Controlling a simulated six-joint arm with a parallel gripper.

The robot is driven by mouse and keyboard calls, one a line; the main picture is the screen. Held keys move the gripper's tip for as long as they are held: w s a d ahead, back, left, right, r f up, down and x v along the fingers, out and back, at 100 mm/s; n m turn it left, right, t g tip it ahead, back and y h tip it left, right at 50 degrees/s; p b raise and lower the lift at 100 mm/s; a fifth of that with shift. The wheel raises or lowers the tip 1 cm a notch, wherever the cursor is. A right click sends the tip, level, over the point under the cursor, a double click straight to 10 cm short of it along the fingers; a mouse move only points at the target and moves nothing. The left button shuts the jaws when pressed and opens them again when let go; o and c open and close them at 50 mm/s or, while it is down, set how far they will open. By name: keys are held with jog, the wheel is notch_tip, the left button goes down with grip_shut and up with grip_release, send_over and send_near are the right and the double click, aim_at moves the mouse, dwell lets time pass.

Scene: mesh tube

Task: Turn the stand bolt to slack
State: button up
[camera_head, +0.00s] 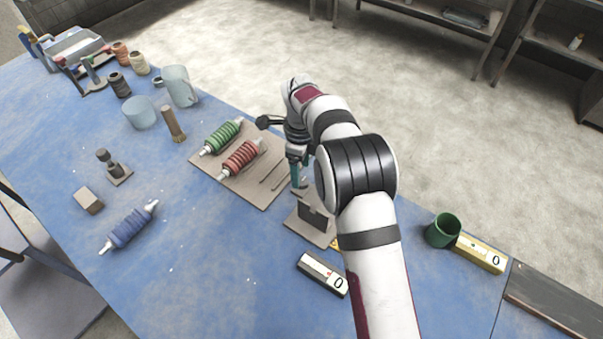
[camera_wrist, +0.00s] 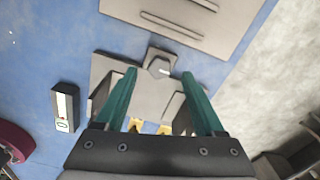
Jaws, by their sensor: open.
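The stand (camera_head: 314,222) is a dark grey upright block on a flat beige base, near the middle of the blue table. It also shows in the wrist view (camera_wrist: 150,105). A grey bolt head (camera_wrist: 159,67) with a light mark sits at its far end in the wrist view, between the fingertip lines. My gripper (camera_head: 299,187) is over the stand, pointing down. In the wrist view its two teal fingers (camera_wrist: 160,75) are apart with nothing gripped. I cannot tell how high the tips are above the bolt. The arm hides part of the stand in the head view.
A beige board (camera_head: 240,175) beside the stand holds green and red ribbed tubes and thin rods. A white box marked 0 (camera_head: 323,273) lies in front. A green cup (camera_head: 443,230) and yellow box (camera_head: 480,253) are at right.

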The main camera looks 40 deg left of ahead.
aim_at(301, 180)
jog(key=shift+f, duration=1.6)
grip_shut()
